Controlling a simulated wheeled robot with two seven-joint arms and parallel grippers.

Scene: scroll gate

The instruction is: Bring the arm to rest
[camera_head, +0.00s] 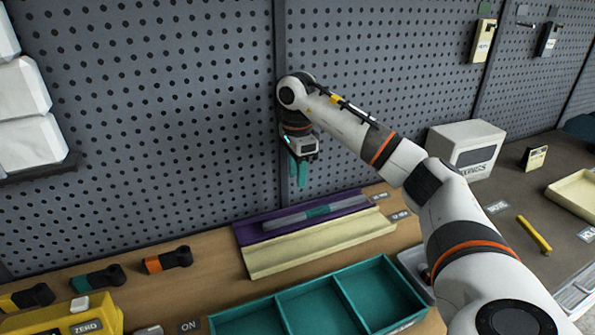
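My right arm (350,125) reaches in from the lower right toward the pegboard. My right gripper (299,172) hangs from its end with the teal fingers pointing down. The two fingers look close together, and I cannot tell whether there is a gap between them. No object shows in them. The gripper is above and behind a purple tray (245,235), apart from it. A grey rod with a teal band (317,211) lies lengthwise in this tray. A cream tray (320,246) lies along its front side. My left gripper is not in view.
A teal compartment tray (277,309) stands at the front. Several dark-handled items (168,259) and a yellow box (75,320) lie at the left. A white box (466,148) and a yellow marker (534,234) are at the right. The pegboard (150,110) stands close behind the gripper.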

